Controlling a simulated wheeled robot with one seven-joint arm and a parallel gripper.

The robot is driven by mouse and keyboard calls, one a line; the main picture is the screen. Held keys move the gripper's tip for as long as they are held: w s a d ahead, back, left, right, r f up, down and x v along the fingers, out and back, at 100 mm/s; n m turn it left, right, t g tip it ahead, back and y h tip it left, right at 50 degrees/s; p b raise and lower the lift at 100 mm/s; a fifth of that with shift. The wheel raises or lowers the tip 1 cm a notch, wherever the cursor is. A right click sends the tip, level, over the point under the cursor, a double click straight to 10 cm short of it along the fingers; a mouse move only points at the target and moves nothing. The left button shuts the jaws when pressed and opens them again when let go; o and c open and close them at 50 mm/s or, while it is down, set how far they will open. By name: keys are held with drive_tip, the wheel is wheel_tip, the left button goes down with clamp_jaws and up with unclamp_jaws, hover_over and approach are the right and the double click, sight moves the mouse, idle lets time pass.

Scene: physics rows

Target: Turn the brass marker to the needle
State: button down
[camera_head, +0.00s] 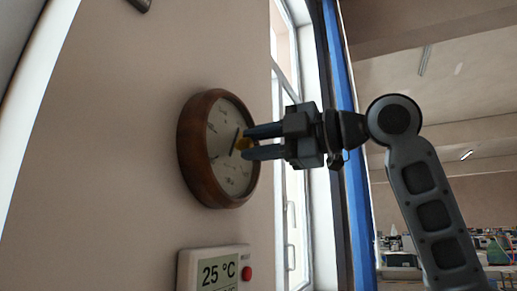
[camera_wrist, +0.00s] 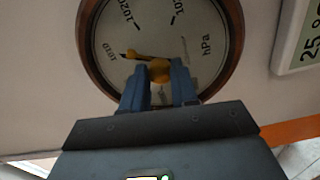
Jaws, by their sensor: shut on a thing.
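A round barometer with a brown wooden rim (camera_head: 192,150) hangs on the wall; its pale dial (camera_wrist: 160,25) reads hPa. A brass knob (camera_wrist: 159,72) stands at the dial's centre, and it also shows in the head view (camera_head: 243,143). The brass marker (camera_wrist: 134,54) points left in the wrist view, towards the 1010 print. A dark tip, apparently the needle's (camera_wrist: 122,56), shows close by the marker's end; I cannot tell whether they line up exactly. My gripper (camera_head: 247,143) is shut on the knob, one blue finger on each side. The fingers hide the lower dial.
A thermometer display (camera_head: 218,271) reading 25 °C is on the wall below the barometer, with a red button (camera_head: 247,273). A window (camera_head: 291,190) and a blue vertical post (camera_head: 342,90) stand to the right. The wall left of the barometer is clear.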

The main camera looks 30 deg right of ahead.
drive_tip(key=shift+f+n, duration=0.1)
drive_tip(key=shift+n, duration=0.7)
drive_tip(key=c, duration=0.9)
unclamp_jaws()
drive_tip(key=shift+o, duration=0.2)
drive_tip(key=b+v, duration=0.1)
drive_tip(key=v, duration=0.6)
drive_tip(key=shift+s+d+b, duration=0.25)
drive_tip(key=shift+s+b, duration=0.05)
